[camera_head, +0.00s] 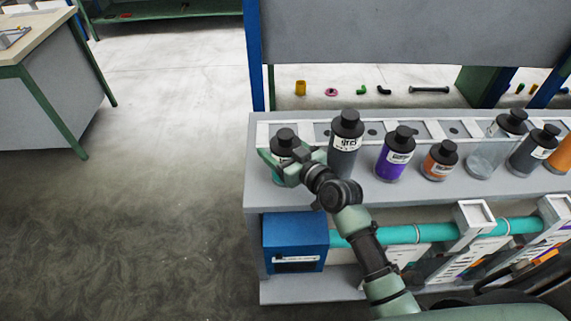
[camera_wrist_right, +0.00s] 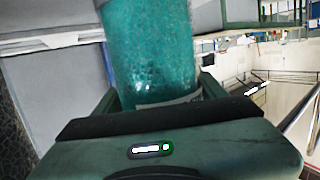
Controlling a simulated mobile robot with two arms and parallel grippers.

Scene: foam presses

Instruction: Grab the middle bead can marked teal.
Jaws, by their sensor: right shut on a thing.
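The teal bead can (camera_head: 285,137) has a black cap and stands at the left end of the shelf row in the head view. Its clear teal body (camera_wrist_right: 150,45) fills the middle of the right wrist view, with part of a pale label near the fingers. My right gripper (camera_head: 282,164) is shut on the can, one finger on each side of it. The gripper hides the can's lower part in the head view, so I cannot tell whether it touches the shelf. My left gripper is not in view.
A dark grey can (camera_head: 345,150) stands close to the right of the teal can, then a purple can (camera_head: 393,160), an orange can (camera_head: 438,162) and several more. The grey shelf (camera_head: 262,200) ends just left of the teal can. A blue box (camera_head: 295,240) sits below. Open floor lies left.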

